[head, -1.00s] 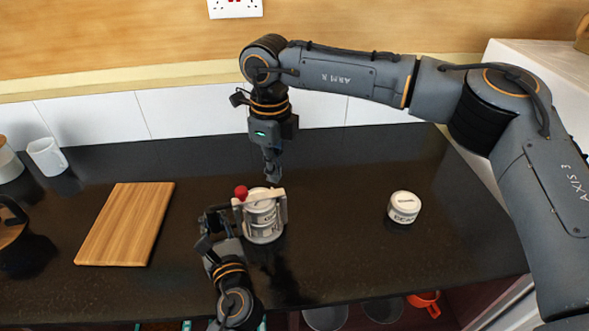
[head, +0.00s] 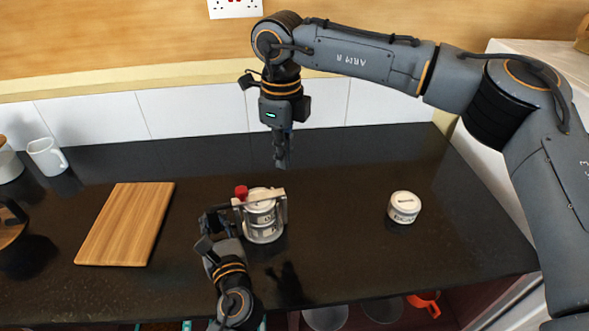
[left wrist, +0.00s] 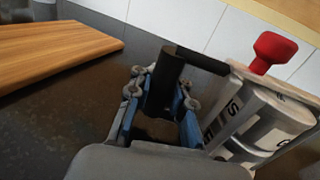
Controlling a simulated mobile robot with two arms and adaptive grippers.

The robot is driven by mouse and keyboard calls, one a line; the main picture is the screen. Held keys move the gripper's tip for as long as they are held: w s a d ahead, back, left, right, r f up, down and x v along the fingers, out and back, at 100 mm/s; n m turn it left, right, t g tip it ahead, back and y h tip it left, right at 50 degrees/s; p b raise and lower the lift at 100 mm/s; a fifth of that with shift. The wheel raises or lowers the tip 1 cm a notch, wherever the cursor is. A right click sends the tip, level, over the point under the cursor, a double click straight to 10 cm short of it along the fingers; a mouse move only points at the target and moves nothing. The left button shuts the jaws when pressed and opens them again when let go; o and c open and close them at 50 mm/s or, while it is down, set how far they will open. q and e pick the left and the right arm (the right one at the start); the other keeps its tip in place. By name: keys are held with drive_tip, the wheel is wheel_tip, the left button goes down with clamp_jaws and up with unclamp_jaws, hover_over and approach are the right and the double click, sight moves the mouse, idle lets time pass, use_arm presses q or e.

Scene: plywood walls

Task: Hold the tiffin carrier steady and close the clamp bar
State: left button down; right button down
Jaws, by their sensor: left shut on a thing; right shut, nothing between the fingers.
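The white tiffin carrier (head: 264,222) stands upright on the dark counter, left of centre. Its pale clamp bar (head: 262,197) lies across the top, with a red knob (head: 241,192) at its left end. In the left wrist view the carrier (left wrist: 262,125) is at the right, with the red knob (left wrist: 271,50) above it. My left gripper (head: 214,222) is shut on the carrier's dark side handle (left wrist: 166,82). My right gripper (head: 282,163) is shut and empty, raised above and behind the carrier, apart from it.
A wooden board (head: 125,224) lies to the left. A white lidded jar (head: 404,207) stands to the right, with clear counter between it and the carrier. A white mug (head: 47,156) stands at the back left. The counter's front edge is close below my left arm.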

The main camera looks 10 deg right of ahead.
drive_tip(key=shift+r, duration=2.4)
use_arm(q)
drive_tip(key=c, duration=1.1)
unclamp_jaws()
drive_tip(key=v, duration=1.2)
